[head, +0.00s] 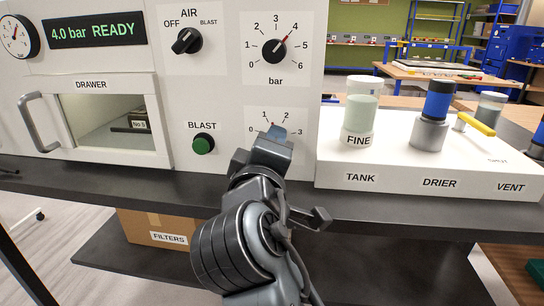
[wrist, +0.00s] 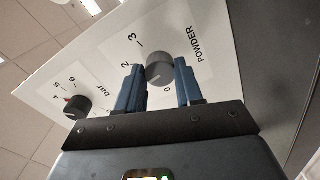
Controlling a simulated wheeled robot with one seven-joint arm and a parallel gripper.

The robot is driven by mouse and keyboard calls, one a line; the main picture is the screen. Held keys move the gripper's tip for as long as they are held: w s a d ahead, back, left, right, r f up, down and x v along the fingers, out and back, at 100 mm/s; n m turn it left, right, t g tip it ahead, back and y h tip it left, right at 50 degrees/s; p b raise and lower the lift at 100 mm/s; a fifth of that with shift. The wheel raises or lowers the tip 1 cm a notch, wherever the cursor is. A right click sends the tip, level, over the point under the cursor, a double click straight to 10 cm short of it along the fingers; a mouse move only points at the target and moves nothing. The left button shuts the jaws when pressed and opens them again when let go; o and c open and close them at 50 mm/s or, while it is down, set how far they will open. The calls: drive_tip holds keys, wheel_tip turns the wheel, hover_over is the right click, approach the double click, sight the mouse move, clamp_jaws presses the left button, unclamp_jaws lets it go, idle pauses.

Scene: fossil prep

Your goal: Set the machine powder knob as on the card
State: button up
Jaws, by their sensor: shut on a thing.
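The powder knob (wrist: 159,68) is a round grey knob on the white machine panel, seen in the wrist view with the word POWDER beside it. The 0, 2 and 3 of its scale show there; the 1 is hidden behind a finger. My gripper (wrist: 159,84) has its blue fingers on either side of the knob and is shut on it. I cannot tell the knob's setting surely. In the head view my gripper (head: 275,131) covers the knob, leaving part of the 0 to 3 scale showing. I cannot see the card.
Above is the bar knob (head: 274,50), its red pointer near 4. To the left are the AIR knob (head: 187,41), green BLAST button (head: 203,144) and drawer (head: 108,112). The tank (head: 360,112) and drier (head: 431,118) stand on the white ledge at right.

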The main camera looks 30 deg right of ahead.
drive_tip(key=m+b, duration=0.2)
drive_tip(key=m, duration=0.1)
drive_tip(key=m+b, duration=0.1)
drive_tip(key=shift+f+m, duration=0.3)
drive_tip(key=m+b, duration=0.3)
drive_tip(key=m, duration=0.1)
drive_tip(key=shift+m+b, duration=0.3)
drive_tip(key=shift+b, duration=0.05)
drive_tip(key=m+b, duration=0.3)
drive_tip(key=m, duration=0.1)
drive_tip(key=shift+b, duration=0.3)
drive_tip(key=shift+r+m+b, duration=0.1)
drive_tip(key=shift+m+b, duration=1.1)
drive_tip(key=shift+m, duration=0.6)
drive_tip(key=o, duration=1)
drive_tip(key=shift+r, duration=0.15)
drive_tip(key=shift+a, duration=0.1)
drive_tip(key=v, duration=0.7)
drive_tip(key=shift+s+a, duration=0.15)
drive_tip(key=shift+s, duration=0.15)
